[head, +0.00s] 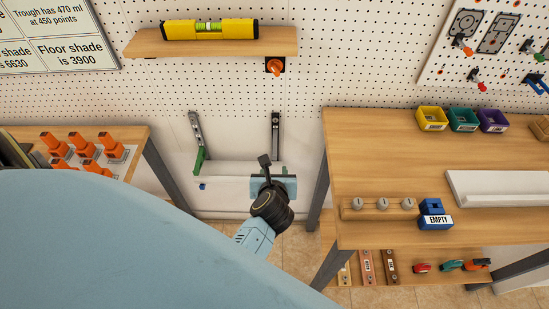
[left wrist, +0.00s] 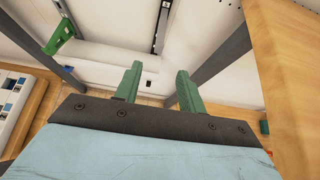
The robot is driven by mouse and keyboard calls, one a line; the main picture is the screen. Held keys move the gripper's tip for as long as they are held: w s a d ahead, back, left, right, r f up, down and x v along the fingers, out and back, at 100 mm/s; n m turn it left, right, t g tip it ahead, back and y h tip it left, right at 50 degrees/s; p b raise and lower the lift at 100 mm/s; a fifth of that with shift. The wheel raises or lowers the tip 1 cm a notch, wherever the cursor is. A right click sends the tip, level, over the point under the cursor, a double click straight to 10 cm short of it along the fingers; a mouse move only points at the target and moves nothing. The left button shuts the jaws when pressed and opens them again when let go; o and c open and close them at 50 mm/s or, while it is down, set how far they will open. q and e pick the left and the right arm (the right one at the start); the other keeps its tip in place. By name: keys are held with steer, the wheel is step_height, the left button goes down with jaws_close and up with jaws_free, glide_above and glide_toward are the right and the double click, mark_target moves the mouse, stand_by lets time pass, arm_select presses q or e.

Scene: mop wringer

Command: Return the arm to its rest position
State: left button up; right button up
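My left gripper (head: 273,183) hangs in the gap between the two tables, in front of the pegboard wall, at the end of my light blue arm. In the left wrist view its two green fingers (left wrist: 158,78) stand apart with nothing between them, so it is open and empty. In the head view the fingers are mostly hidden behind the hand and black wrist joint. My right gripper is in neither view. Behind the left gripper is a long white trough-like piece (head: 230,187) below two dark upright brackets, with a green piece (head: 199,160) at its left.
The right table (head: 350,150) stands close beside the left gripper. It bears a white tray (head: 462,190), a blue "EMPTY" block (head: 434,212) and coloured bins. The left table (head: 133,140) holds orange pieces. A shelf (head: 285,42) with a yellow level (head: 210,30) is above.

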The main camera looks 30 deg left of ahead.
arm_select(q)
steer(key=shift+s+d+r, duration=0.1)
steer(key=shift+s+r, duration=0.05)
steer(key=shift+s, duration=0.05)
steer(key=s+d+f+m+h, duration=0.2)
steer(key=s+f+m, duration=0.2)
steer(key=f+m, duration=0.5)
steer(key=s+d+f+m+h+b, duration=0.1)
steer(key=s+d+f+m+h, duration=0.2)
steer(key=f+m, duration=0.5)
steer(key=s+d+f+m+h, duration=0.2)
steer(key=s+f+m, duration=0.35)
steer(key=m, duration=0.65)
steer(key=s+a+f+m+g, duration=0.2)
steer(key=s+f+m+g, duration=0.1)
steer(key=s, duration=0.5)
steer(key=s+a+f+m+g, duration=0.2)
steer(key=s+f+m, duration=0.4)
steer(key=s, duration=0.3)
steer(key=s+a+f+m+g+y+b, duration=0.1)
steer(key=s+a+f+m+g, duration=0.2)
steer(key=s+m, duration=0.4)
steer(key=shift+s+f+g, duration=0.6)
steer(key=shift+s+f, duration=0.05)
steer(key=shift+f, duration=0.05)
